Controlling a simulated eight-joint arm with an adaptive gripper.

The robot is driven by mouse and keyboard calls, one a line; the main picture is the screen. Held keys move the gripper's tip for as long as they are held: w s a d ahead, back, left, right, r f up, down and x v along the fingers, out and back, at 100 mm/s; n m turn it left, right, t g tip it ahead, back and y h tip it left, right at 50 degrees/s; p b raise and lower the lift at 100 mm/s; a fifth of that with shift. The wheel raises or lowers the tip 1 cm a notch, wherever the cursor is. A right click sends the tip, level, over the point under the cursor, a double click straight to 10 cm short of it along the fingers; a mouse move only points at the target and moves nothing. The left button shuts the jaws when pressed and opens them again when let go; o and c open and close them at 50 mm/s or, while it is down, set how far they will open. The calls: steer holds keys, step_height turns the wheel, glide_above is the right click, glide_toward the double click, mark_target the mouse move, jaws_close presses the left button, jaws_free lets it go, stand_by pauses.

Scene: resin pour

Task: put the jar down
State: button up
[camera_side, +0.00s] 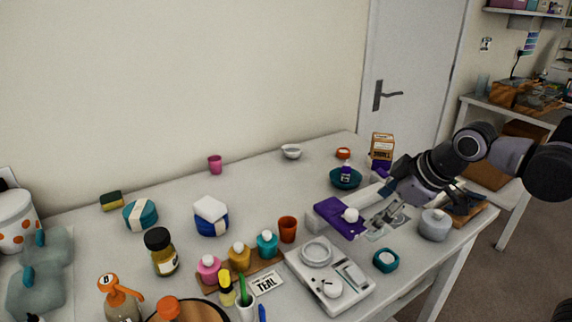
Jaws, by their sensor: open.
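My gripper (388,215) is open above the right part of the table, its metal fingers pointing down and to the left. I see nothing between the fingers. A pale grey, round jar-like pot (435,226) with a small knob on top stands upright on the table just right of the fingers, apart from them as far as I can tell. An amber jar (163,257) with a black lid stands upright at the left of the table, far from my gripper. I cannot tell which of these the task's jar is.
A purple item (335,217) with a white ball is left of my fingers. A white scale (303,262) is in front, a teal container (386,260) beside it. A teal bowl (345,179) and box (382,147) stand behind. Small bottles line a wooden strip (268,268).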

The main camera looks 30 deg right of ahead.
steer(key=s+d+f+m, duration=0.3)
steer(key=s+f+m, duration=0.1)
steer(key=s+m, duration=0.1)
steer(key=shift+d+f+m+t, duration=0.15)
steer(key=shift+f+m+t, duration=0.15)
steer(key=shift+m, duration=0.3)
stand_by(0.6)
